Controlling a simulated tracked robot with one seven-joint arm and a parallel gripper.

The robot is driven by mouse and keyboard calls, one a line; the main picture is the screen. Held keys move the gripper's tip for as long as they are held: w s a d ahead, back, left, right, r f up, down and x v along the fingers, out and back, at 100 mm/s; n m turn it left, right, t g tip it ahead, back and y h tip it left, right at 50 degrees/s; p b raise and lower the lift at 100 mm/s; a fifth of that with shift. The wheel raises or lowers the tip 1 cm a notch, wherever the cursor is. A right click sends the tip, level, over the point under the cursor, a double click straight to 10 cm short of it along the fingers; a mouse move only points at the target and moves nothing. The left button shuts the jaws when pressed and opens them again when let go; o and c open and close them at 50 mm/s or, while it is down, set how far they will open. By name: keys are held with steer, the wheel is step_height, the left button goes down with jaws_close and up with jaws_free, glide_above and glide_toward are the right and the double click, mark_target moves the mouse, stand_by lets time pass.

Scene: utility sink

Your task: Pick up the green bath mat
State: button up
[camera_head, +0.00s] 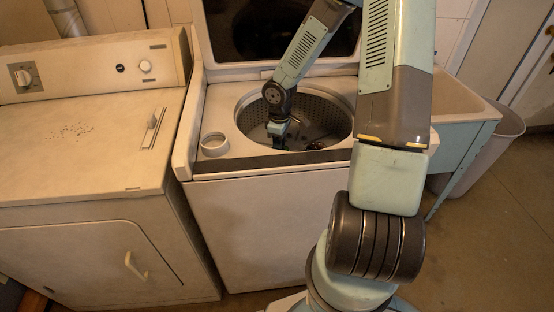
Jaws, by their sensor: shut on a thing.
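My gripper (278,137) reaches down through the round opening of the top-loading washer (255,215) into its drum (322,110). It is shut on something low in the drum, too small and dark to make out. I cannot pick out the green bath mat with certainty. Dark shapes lie in the drum around the gripper, and a small reddish-brown thing (316,145) shows at the drum's front right. The front rim hides part of the drum's inside.
The washer's raised lid (255,30) stands behind the opening. A round white cup (214,143) sits at the opening's left. A dryer (85,180) stands to the left. A utility sink (468,105) and a grey bin (495,150) are at the right. Floor is clear at lower right.

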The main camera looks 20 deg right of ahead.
jaws_close()
steer(key=shift+r, duration=0.15)
